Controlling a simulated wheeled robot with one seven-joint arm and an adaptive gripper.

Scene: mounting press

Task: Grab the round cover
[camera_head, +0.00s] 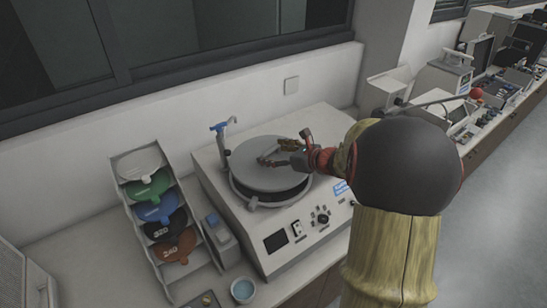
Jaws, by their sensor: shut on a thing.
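The round cover (262,162) is a flat grey disc on top of the white machine (277,213), left of the middle in the head view. It lies flat over the machine's round bowl. My gripper (281,152) reaches in from the right, over the right part of the disc. Its jaws are shut on the cover's raised handle part, which is small and partly hidden by the fingers. My arm hides the machine's right side.
A rack (153,215) of coloured discs stands left of the machine. A blue-topped tap (223,137) rises behind the cover's left edge. A small cup (242,290) stands in front. More equipment (443,75) fills the bench at the far right.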

